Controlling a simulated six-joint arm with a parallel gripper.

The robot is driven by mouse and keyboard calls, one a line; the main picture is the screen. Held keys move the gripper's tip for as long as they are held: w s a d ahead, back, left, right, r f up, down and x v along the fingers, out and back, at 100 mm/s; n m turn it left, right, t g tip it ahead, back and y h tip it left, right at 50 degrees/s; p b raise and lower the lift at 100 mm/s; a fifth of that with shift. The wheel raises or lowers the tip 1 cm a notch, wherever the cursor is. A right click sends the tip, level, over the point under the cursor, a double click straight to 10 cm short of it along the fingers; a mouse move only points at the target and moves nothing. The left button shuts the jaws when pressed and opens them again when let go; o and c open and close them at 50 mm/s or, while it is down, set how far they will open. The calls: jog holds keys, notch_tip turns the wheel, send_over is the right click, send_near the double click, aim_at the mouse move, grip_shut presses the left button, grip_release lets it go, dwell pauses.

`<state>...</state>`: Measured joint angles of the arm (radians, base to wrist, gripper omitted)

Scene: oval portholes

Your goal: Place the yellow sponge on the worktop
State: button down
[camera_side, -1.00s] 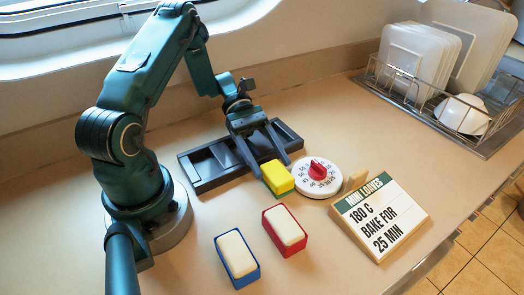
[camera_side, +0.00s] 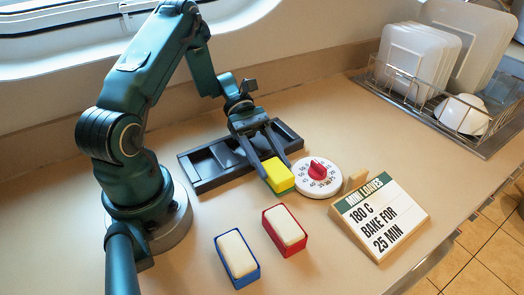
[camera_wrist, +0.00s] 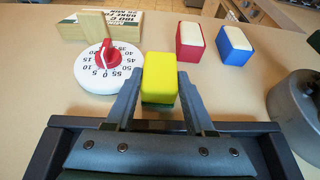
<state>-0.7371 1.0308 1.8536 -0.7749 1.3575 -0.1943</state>
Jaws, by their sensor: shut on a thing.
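The yellow sponge (camera_side: 279,173) is a small block with a green lower part, just in front of the dark tray's right end in the side view. It also shows in the wrist view (camera_wrist: 160,72), upright between my fingertips. My gripper (camera_side: 277,168) is shut on its two sides, with one finger on each side. The worktop (camera_side: 330,245) is a beige counter beneath it. I cannot tell whether the sponge's underside touches the worktop.
A white timer with a red knob (camera_side: 317,171) stands close to the sponge's right. A dark tray (camera_side: 205,170) lies behind it. Red (camera_side: 285,229) and blue (camera_side: 238,258) cases with cream tops stand in front. A recipe sign (camera_side: 380,217) and dish rack (camera_side: 445,95) are to the right.

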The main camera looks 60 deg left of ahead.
aim_at(270, 161)
notch_tip(270, 161, up, 9)
jog(key=shift+f, duration=0.2)
jog(key=w+a+r+n+t+y, duration=0.1)
jog(key=w+a+n+t+y, duration=0.1)
jog(key=w+a+n+t, duration=0.45)
jog(key=w+a+n+t+y, duration=0.2)
jog(key=w+a+t, duration=0.1)
jog(key=w, duration=0.7)
jog(key=shift+n, duration=0.25)
notch_tip(270, 161, down, 5)
jog(key=shift+a, duration=0.15)
jog(key=shift+f, duration=2.45)
jog(key=shift+f, duration=0.15)
jog(key=shift+c, duration=1.3)
grip_release()
